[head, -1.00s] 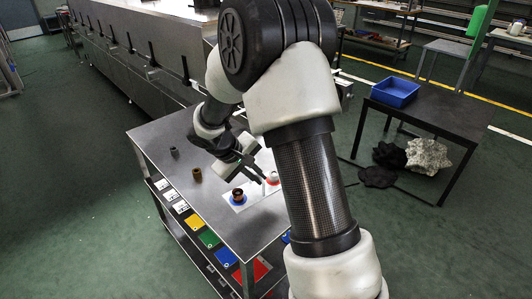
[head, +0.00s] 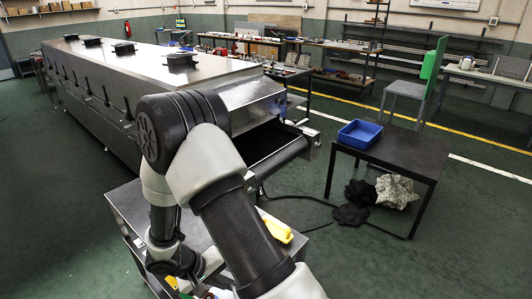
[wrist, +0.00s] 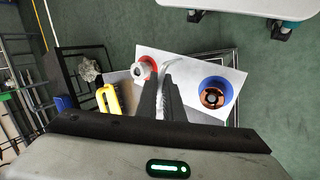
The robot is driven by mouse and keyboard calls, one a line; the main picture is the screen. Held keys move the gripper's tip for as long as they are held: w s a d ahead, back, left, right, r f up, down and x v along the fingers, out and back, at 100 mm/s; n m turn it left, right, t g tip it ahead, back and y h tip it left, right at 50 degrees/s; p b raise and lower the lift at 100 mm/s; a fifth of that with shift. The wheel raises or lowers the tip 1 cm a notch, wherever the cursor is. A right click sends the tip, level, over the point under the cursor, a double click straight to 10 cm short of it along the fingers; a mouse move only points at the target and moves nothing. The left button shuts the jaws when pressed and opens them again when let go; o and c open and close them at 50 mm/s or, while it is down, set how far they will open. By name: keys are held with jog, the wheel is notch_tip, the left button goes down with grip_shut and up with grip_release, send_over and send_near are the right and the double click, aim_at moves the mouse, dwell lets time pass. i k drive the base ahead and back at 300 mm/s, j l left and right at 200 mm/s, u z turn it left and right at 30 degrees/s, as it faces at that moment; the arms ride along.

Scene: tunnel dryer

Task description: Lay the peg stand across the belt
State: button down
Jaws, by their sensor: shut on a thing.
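The belt (head: 270,141) is a dark strip coming out of the open end of the long steel tunnel dryer (head: 165,72). In the wrist view my gripper (wrist: 164,65) points over a white sheet (wrist: 200,65). Its two dark fingers are shut on a thin pale metal piece (wrist: 163,84), mostly hidden between them; I cannot tell whether it is the peg stand. A copper-brown ring-shaped part (wrist: 212,97) sits on a blue disc, right of the fingers. A pale round part (wrist: 143,69) sits on a red disc, left of them. In the head view my arm hides the gripper.
A yellow object (head: 278,229) lies on the grey cart top (head: 128,205), near the belt end. A black table (head: 405,150) with a blue bin (head: 360,133) stands to the right. Cables lie on the floor between cart and table.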

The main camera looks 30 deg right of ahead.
aim_at(264, 145)
jog(key=k+l, duration=0.1)
jog(key=l, duration=0.25)
jog(key=k+l, duration=0.15)
jog(key=l, duration=0.15)
jog(key=l+u, duration=0.1)
jog(key=l, duration=0.65)
jog(key=i+l+u, duration=0.1)
jog(key=l, duration=0.95)
jog(key=i+l+u, duration=0.1)
jog(key=l, duration=1)
jog(key=i+l, duration=0.1)
jog(key=l, duration=0.25)
jog(key=i+l+u, duration=0.1)
jog(key=l, duration=0.25)
jog(key=i+l, duration=0.2)
jog(key=l, duration=0.15)
jog(key=i+l+u, duration=0.2)
jog(key=i+l, duration=0.15)
jog(key=i, duration=0.25)
jog(key=i+l, duration=0.3)
jog(key=i, duration=0.15)
jog(key=j+u, duration=0.05)
